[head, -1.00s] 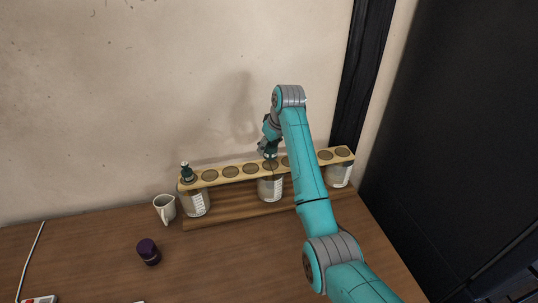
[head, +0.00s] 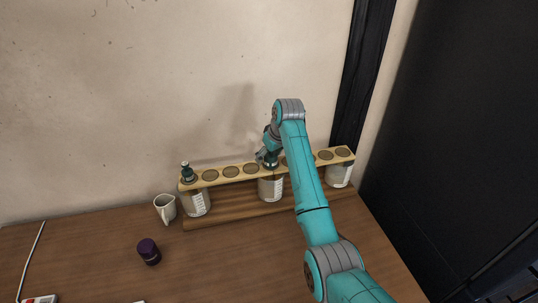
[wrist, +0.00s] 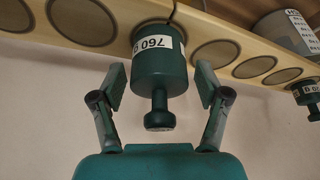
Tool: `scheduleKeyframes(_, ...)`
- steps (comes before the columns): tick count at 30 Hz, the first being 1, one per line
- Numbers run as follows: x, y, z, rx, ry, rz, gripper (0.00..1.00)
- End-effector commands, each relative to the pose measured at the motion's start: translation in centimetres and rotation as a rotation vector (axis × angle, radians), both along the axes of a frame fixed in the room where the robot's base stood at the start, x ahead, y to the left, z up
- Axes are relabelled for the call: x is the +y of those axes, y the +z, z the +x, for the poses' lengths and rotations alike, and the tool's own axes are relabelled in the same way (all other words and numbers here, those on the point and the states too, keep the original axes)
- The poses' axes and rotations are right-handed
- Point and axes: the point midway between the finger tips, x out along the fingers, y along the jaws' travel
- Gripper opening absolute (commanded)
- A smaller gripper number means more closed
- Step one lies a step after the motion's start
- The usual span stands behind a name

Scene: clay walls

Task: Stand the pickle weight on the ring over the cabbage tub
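A dark green pickle weight (wrist: 160,60) with a knob and a white label reading 760 is at the pale ring board (wrist: 75,12) in the wrist view. In the head view this weight (head: 271,161) is above the middle tub (head: 270,188), partly hidden by my arm. My gripper (wrist: 162,88) is open, its fingers on either side of the weight and apart from it. A second green weight (head: 187,173) stands at the board's left end over the left tub (head: 196,202); it also shows in the wrist view (wrist: 308,96). Tub labels are too small to read.
A third tub (head: 339,174) is under the board's right end. A white jug (head: 165,208) stands left of the rack, and a dark purple jar (head: 148,251) stands in front. The wall is close behind. The table front is mostly clear.

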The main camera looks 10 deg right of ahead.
Motion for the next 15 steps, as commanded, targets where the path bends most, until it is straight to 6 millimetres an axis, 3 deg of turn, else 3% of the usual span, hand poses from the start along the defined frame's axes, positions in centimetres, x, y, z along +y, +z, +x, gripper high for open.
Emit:
scheduleKeyframes(8, 0.0, 0.5, 0.0, -0.001, 0.0, 0.0, 0.75)
scheduleKeyframes(15, -0.5, 3.8, -1.2, -0.004, 0.0, 0.001, 0.75)
